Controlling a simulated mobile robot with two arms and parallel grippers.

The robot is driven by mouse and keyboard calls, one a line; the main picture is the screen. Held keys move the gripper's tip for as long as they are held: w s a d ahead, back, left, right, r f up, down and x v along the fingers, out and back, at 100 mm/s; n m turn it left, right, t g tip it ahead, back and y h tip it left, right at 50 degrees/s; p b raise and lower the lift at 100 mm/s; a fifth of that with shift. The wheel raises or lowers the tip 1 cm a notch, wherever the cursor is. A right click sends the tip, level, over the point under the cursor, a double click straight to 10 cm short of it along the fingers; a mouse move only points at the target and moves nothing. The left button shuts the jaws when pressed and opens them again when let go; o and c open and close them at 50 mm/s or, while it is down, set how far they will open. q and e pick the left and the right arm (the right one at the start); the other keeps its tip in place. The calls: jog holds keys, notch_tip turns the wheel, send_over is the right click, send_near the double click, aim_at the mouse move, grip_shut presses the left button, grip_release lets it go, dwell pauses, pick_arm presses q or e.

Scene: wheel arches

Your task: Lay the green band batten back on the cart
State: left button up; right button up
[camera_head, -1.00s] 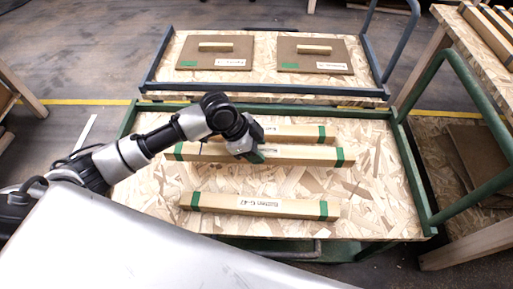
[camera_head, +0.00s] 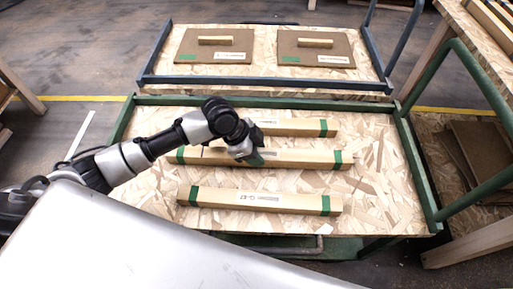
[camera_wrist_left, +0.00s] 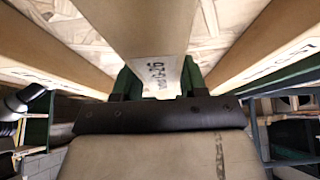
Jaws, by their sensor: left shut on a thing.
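Three pale wooden battens with green bands near both ends lie side by side over the green-framed cart (camera_head: 395,205). My left gripper (camera_head: 254,158) is shut on the middle batten (camera_head: 300,159), near its centre. In the left wrist view, the gripper (camera_wrist_left: 158,84) has its fingers on both sides of this batten (camera_wrist_left: 145,25), whose label shows between them. The middle batten looks about level; I cannot tell whether it touches the cart board. The front batten (camera_head: 260,200) and the back batten (camera_head: 290,127) are apart from it. My right gripper is not in view.
A blue-framed cart (camera_head: 265,82) with two brown panels (camera_head: 215,46) (camera_head: 315,52) stands behind. A green handle rail (camera_head: 480,185) rises at the right side. Bare board lies right of the battens. A wooden bench (camera_head: 480,45) stands at the far right.

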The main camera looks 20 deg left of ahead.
pick_arm(q)
jog(key=shift+f, duration=0.1)
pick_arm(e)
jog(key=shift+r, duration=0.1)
pick_arm(q)
jog(key=o, duration=1.3)
jog(key=shift+o, duration=0.2)
jog(key=shift+a, duration=0.1)
jog(key=p+v, duration=0.2)
jog(key=v, duration=0.8)
jog(key=shift+r, duration=0.25)
jog(key=shift+s+r, duration=0.1)
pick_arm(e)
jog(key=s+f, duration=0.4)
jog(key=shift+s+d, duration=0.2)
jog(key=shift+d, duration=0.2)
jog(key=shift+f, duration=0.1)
